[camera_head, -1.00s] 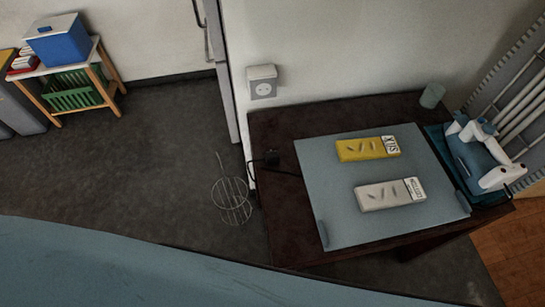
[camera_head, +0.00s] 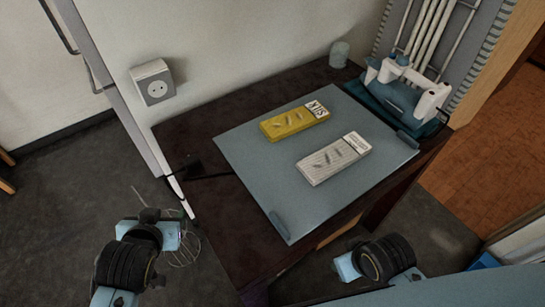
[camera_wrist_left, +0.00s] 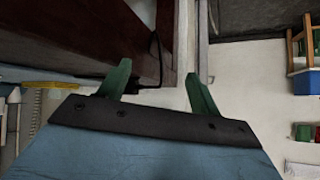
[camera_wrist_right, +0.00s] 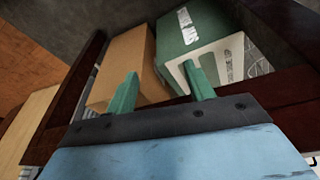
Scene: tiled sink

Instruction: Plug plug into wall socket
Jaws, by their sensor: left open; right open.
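The white wall socket (camera_head: 154,82) is a square box on the wall, left of the dark table. A small black plug (camera_head: 188,170) lies near the table's left edge, with a black cable running right toward the mat. My left gripper (camera_head: 160,234) is low in front of the table's left side, apart from the plug. In the left wrist view its green fingers (camera_wrist_left: 158,72) are spread and empty, beside dark wood and a hanging black cable (camera_wrist_left: 156,45). My right gripper (camera_wrist_right: 160,72) is open and empty; in the head view only its wrist shows, in front of the table.
A grey-blue mat (camera_head: 245,165) holds a yellow box (camera_head: 294,121) and a white box (camera_head: 333,158). A white-and-blue device (camera_head: 405,90) and a cup (camera_head: 339,54) stand at the back. Cardboard (camera_wrist_right: 128,60) and green boxes (camera_wrist_right: 195,38) sit beyond my right fingers. A wire whisk-like object lies on the floor.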

